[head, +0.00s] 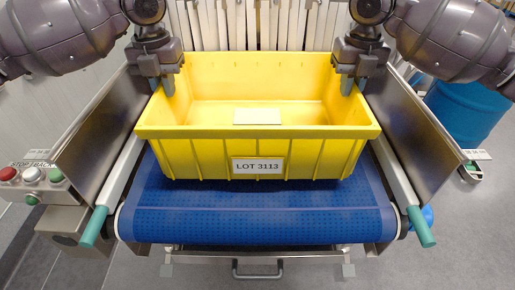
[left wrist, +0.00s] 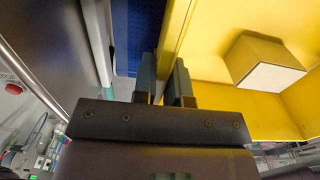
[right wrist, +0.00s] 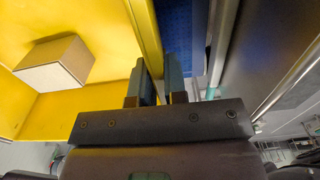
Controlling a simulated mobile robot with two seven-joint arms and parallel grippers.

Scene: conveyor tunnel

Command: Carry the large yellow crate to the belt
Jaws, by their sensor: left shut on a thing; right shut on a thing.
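The large yellow crate (head: 190,153), labelled LOT 3113, is level over the blue belt (head: 257,215). I cannot tell whether its underside touches the belt. My left gripper (head: 162,88) is shut on the crate's left side wall, which passes between its fingers in the left wrist view (left wrist: 163,78). My right gripper (head: 351,88) is shut on the right side wall, also seen in the right wrist view (right wrist: 160,82). A small cardboard box (head: 257,116) with a pale top sits inside the crate.
Metal side guards (head: 103,120) and (head: 412,125) flank the belt, close to the crate's sides. Pale strips (head: 240,25) hang behind the crate. A button box (head: 33,183) is at the left and a blue drum (head: 468,112) at the right. The belt's near end is bare.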

